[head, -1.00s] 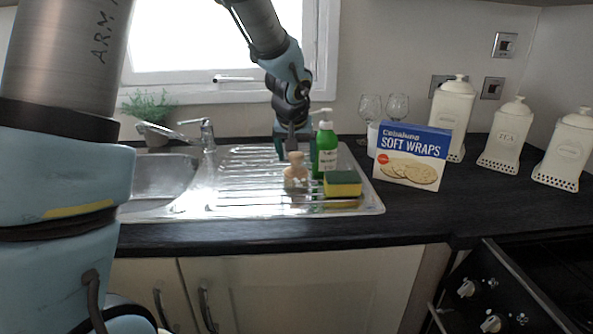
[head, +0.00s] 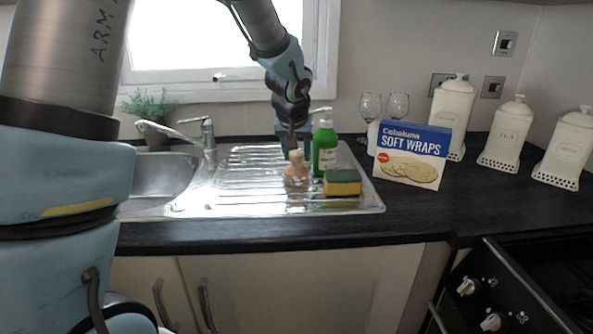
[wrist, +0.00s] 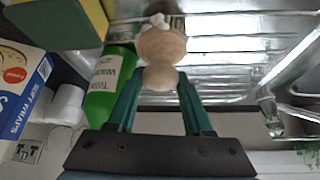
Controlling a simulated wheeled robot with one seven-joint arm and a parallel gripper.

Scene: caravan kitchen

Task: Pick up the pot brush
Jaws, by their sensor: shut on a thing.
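The pot brush (head: 296,172) is a small wooden brush with a round knob on top. It stands upright on the steel draining board (head: 240,185), left of the green soap bottle (head: 325,150). My gripper (head: 294,152) is above and behind it, with its fingers at the knob. In the wrist view the wooden knob (wrist: 161,76) sits between the two green fingertips of my gripper (wrist: 160,85), which are shut on it. The brush's bristles are mostly hidden under its wooden body.
A green and yellow sponge (head: 342,182) lies to the right, close to the bottle. The soft wraps box (head: 411,155) stands further right, with wine glasses (head: 397,107) behind. The sink basin (head: 160,178) and tap (head: 205,133) are to the left.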

